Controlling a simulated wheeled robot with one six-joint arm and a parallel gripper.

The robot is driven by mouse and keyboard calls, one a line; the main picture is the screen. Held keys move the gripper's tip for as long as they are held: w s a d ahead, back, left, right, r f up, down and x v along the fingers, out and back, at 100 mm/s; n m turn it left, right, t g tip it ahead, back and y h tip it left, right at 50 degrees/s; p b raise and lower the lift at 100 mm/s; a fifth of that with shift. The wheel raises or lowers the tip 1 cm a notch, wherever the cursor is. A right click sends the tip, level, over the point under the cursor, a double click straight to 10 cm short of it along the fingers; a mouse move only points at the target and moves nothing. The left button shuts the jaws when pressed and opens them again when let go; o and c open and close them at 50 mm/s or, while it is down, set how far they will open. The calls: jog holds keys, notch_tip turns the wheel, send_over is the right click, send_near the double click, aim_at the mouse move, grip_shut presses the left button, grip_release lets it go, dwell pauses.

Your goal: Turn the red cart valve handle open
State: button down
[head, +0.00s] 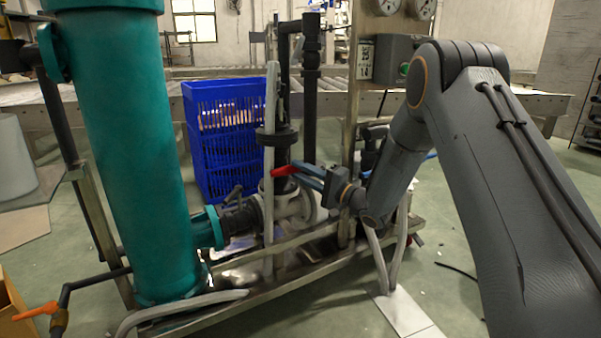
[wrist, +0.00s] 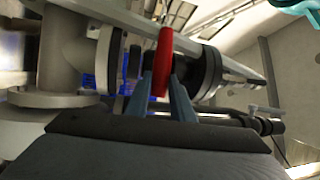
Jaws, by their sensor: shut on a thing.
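The red valve handle (head: 284,170) sits on the cart's pipework, near the white pipe tee in the head view. In the wrist view the red handle (wrist: 162,62) stands upright between the two blue-grey fingers. My gripper (head: 305,174) reaches in from the right and is shut on the handle. In the wrist view my gripper (wrist: 164,88) has a finger on each side of it. The handle's far end and its joint with the valve are partly hidden by the fingers and pipes.
A tall teal cylinder (head: 125,150) stands on the cart at left. Blue crates (head: 222,130) are behind the pipework. A grey hose (head: 270,110) rises just left of the handle. A lever with an orange grip (head: 36,311) is at lower left. Open floor lies around the cart.

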jog(key=shift+r, duration=0.1)
